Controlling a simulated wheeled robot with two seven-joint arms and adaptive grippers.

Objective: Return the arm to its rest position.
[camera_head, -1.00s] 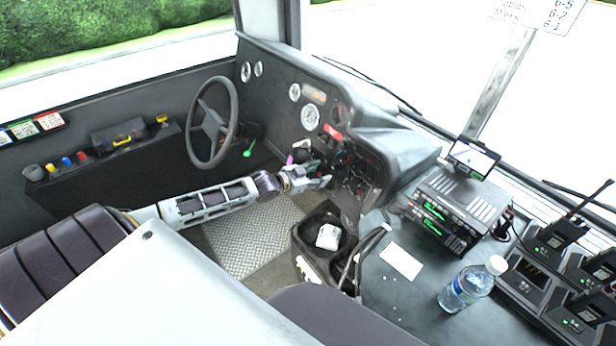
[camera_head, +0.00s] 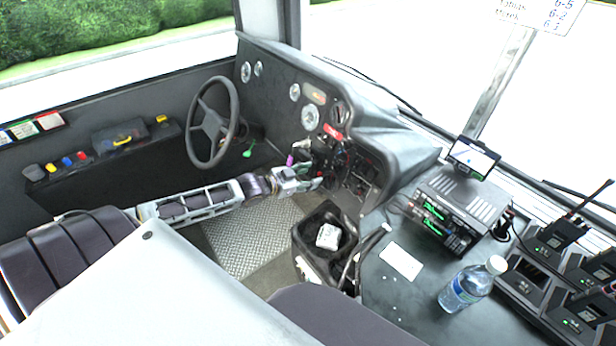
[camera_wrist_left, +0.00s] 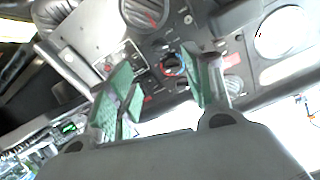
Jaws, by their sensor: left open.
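My left arm (camera_head: 205,200) comes in from the left over the driver's seat and reaches toward the dashboard. My left gripper (camera_head: 314,172) is in front of the lower dashboard panel, right of the steering wheel. In the left wrist view the two green-padded fingers of the gripper (camera_wrist_left: 160,85) stand apart with nothing between them. Beyond them is the control panel (camera_wrist_left: 150,50) with knobs and switches. Whether the fingertips touch the panel cannot be told. My right gripper is not in view.
The steering wheel (camera_head: 212,122) is left of my gripper. A black bin (camera_head: 310,262) with a white packet stands below it. The counter at right holds a radio unit (camera_head: 440,215), a water bottle (camera_head: 470,285) and several handheld radios (camera_head: 550,240).

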